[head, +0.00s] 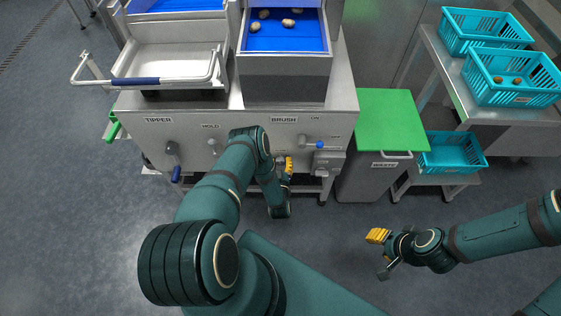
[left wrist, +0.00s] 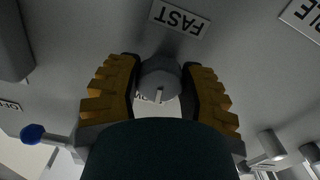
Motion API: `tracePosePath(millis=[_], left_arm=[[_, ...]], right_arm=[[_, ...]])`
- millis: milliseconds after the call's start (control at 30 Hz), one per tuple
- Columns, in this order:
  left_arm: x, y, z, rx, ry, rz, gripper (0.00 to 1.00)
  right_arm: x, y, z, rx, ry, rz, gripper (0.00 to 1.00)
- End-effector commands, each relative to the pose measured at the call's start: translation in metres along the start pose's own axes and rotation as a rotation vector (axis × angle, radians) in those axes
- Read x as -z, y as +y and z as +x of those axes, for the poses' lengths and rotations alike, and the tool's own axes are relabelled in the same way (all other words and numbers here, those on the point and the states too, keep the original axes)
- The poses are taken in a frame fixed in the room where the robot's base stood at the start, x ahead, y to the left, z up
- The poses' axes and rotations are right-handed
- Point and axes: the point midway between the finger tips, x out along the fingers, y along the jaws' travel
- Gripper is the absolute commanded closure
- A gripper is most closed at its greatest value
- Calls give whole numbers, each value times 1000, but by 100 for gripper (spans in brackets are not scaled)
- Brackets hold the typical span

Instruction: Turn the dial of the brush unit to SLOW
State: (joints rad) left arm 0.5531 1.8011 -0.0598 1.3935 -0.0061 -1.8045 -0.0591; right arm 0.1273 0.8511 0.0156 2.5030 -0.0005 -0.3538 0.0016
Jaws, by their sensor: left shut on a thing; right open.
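The dial (left wrist: 160,76) is a grey round knob on the machine's front panel, in the left wrist view. My left gripper (left wrist: 160,90) has its yellow fingers on both sides of the dial and is shut on it. A small pale mark on the dial points toward the bottom of the picture. The FAST label (left wrist: 180,18) shows upside down above it. Another label below the dial is mostly hidden. In the head view my left gripper (head: 284,165) is at the panel under the BRUSH label (head: 284,119), hiding the dial. My right gripper (head: 379,254) is open and empty.
A blue-tipped lever (head: 320,145) sticks out close to my left gripper. The tipper lever (head: 175,173) is further left. A green-topped bin (head: 391,120) and turquoise crates (head: 513,77) stand to the right. The floor around my right gripper is clear.

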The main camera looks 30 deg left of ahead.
Motion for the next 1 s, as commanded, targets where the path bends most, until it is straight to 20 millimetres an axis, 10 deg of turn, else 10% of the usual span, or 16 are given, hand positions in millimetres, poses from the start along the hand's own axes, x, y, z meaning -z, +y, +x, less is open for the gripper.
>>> tracePosePath(millis=[933,967,1000], left_arm=[[2,0,2,1,7,200,95],[2,0,2,1,7,200,49],[2,0,2,1,7,200,35]], right_arm=[[0,0,-1,0,0,0,59],[0,0,-1,0,0,0,59],[0,0,-1,0,0,0,59]])
